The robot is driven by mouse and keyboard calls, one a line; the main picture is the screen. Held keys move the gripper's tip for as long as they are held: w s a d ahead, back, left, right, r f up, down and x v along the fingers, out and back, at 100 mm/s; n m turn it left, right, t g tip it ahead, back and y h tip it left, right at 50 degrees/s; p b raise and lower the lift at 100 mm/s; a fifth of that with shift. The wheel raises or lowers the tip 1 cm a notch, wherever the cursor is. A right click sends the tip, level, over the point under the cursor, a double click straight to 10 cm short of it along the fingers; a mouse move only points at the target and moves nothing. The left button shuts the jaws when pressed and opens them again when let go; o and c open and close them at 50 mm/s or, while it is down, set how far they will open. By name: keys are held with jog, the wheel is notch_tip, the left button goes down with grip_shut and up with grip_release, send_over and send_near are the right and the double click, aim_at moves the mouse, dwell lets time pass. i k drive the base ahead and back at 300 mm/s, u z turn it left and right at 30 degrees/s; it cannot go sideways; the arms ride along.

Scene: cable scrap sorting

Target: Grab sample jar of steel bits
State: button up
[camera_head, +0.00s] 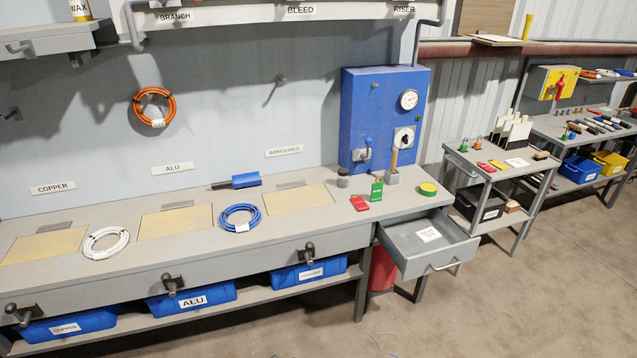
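A small grey jar-like container (343,178) stands upright on the workbench (320,215), just left of the blue gauge cabinet's foot. It is the only thing that looks like a sample jar, but it is too small to read a label or tell whether steel bits are in it. A hammer-like tool with a wooden handle (394,160) stands to its right. My gripper is not in view.
The blue cabinet (358,115) rises behind. An open drawer (417,253) juts out at the bench's right end. Floor (520,310) is clear at front right.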

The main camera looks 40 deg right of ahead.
aim_at(342, 177)
jog(key=u, duration=0.45)
jog(key=k, duration=0.35)
jog(key=u, duration=2.8)
jog(key=k, duration=1.4)
